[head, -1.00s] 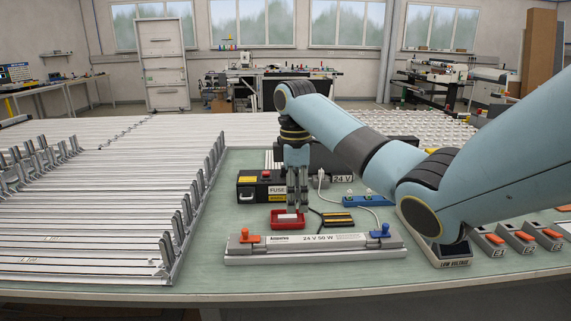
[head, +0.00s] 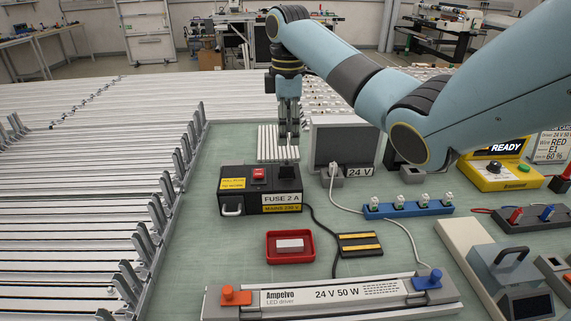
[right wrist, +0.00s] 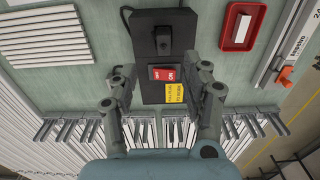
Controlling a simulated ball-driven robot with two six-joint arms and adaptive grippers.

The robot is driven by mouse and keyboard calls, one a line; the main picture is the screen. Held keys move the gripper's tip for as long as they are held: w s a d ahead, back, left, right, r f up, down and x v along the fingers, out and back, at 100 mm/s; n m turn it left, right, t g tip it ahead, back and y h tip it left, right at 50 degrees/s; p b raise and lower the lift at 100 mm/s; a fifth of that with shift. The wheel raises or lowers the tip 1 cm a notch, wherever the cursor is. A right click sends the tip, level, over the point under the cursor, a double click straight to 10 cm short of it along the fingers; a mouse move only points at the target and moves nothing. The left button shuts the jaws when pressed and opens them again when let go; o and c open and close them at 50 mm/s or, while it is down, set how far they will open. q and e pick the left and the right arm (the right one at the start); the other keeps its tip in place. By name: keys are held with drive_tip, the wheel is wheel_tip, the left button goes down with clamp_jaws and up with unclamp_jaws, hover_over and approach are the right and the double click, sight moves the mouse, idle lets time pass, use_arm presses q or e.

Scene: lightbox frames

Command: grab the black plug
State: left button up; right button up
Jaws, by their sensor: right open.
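The black plug (head: 287,154) sits upright on top of the black fuse box (head: 262,203), right of its red switch. In the right wrist view the plug (right wrist: 163,40) shows beyond the red switch (right wrist: 165,73), with a black cable near it. My left gripper is out of view.
A red tray (head: 269,250) with a white block lies in front of the box. An LED driver (head: 335,296) lies at the front. Rows of white bars (head: 80,200) fill the left side.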

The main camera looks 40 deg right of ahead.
sight(287, 162)
drive_tip(key=f, duration=0.3)
drive_tip(key=shift+s+a+f, duration=0.15)
drive_tip(key=shift+s+f, duration=0.1)
drive_tip(key=shift+f, duration=0.15)
wheel_tip(287, 162, down, 5)
drive_tip(key=shift+a+f+p, duration=0.1)
drive_tip(key=shift+a+p, duration=0.05)
drive_tip(key=shift+p, duration=0.35)
drive_tip(key=shift+w+f, duration=0.1)
drive_tip(key=shift+f, duration=0.15)
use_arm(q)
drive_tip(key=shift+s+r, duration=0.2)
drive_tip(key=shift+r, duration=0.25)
use_arm(e)
clamp_jaws()
